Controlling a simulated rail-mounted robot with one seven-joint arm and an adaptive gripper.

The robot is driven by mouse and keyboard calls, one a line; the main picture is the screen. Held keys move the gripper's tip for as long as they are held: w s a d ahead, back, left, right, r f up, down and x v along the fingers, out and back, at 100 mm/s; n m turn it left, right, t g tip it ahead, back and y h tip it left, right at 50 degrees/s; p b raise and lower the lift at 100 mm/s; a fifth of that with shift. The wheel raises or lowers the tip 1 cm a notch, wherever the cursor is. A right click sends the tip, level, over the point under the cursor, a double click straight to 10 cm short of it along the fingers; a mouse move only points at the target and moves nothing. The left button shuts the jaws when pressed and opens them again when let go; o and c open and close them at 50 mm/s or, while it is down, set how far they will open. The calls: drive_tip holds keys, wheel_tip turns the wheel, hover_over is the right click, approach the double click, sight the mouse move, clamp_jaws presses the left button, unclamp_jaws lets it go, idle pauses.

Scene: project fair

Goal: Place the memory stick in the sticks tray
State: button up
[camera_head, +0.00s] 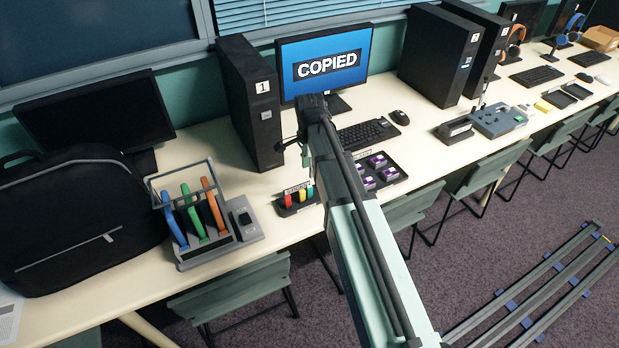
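The sticks tray seems to be the small dark tray (284,211) with a white label, near the table's front edge. Red (287,201), yellow (302,195) and teal (311,191) sticks stand in it; my arm passes close to its right side. My gripper (290,146) is beside the front of the black computer tower marked 1 (262,120). It is small and dark here, and I cannot tell whether its fingers are open or shut. I cannot make out a separate memory stick at the gripper or in the tower.
The monitor (325,62) reads COPIED. A keyboard (367,134) and a tray of purple items (397,180) lie right of my arm. A rack with blue, green and orange pieces (190,252) and a black backpack (80,225) stand left. Chairs line the front edge.

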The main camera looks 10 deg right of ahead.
drive_tip(key=shift+r, duration=1.2)
